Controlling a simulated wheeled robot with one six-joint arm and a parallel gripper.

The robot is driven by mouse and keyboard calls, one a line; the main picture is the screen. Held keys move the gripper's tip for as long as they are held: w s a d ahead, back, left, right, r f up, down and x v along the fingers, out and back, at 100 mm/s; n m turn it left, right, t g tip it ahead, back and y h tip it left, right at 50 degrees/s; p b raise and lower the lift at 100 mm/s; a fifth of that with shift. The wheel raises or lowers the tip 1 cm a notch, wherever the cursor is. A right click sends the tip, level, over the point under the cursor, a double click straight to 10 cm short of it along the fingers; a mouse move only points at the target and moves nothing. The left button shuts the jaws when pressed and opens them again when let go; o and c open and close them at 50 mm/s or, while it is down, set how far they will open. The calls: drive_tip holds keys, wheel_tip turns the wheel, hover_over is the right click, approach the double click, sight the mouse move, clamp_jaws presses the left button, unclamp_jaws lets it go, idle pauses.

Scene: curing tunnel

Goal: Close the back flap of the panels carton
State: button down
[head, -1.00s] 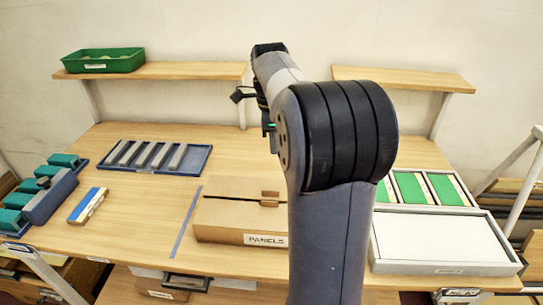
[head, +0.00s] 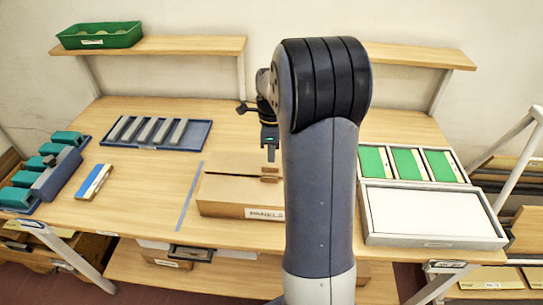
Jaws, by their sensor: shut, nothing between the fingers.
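The brown panels carton (head: 225,208) sits on the table at centre, its label facing the front. Its back flap (head: 232,164) and front flap (head: 225,187) look about flat across the top. A dark slit runs between them, with a small tab on each side of it. I cannot tell whether the back flap is fully down. My gripper (head: 271,155) points down over the rear part of the carton, shut and empty. Whether it touches the back flap is unclear. My arm hides the carton's right end.
A grey holder with teal blocks (head: 58,176) stands far left. Green panels (head: 408,164) and a white-topped tray (head: 432,240) are right. Shelves (head: 150,46) hang behind.

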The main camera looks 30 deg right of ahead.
sight(271, 175)
drive_tip(key=shift+s+f, duration=0.1)
drive_tip(key=shift+f, duration=0.85)
drive_tip(key=shift+s+a+f+b, duration=0.1)
drive_tip(key=shift+f+b, duration=0.15)
drive_tip(key=shift+f, duration=0.15)
drive_tip(key=shift+s+a+f+b, duration=0.1)
drive_tip(key=shift+f+b, duration=0.1)
drive_tip(key=shift+f, duration=0.2)
drive_tip(key=shift+s+f, duration=0.2)
drive_tip(key=shift+s, duration=0.05)
drive_tip(key=shift+a+r, duration=0.1)
drive_tip(key=shift+w+r+p, duration=0.1)
drive_tip(key=shift+r+p, duration=0.85)
drive_tip(key=shift+r, duration=0.1)
wheel_tip(271, 175, up, 13)
drive_tip(key=p, duration=0.1)
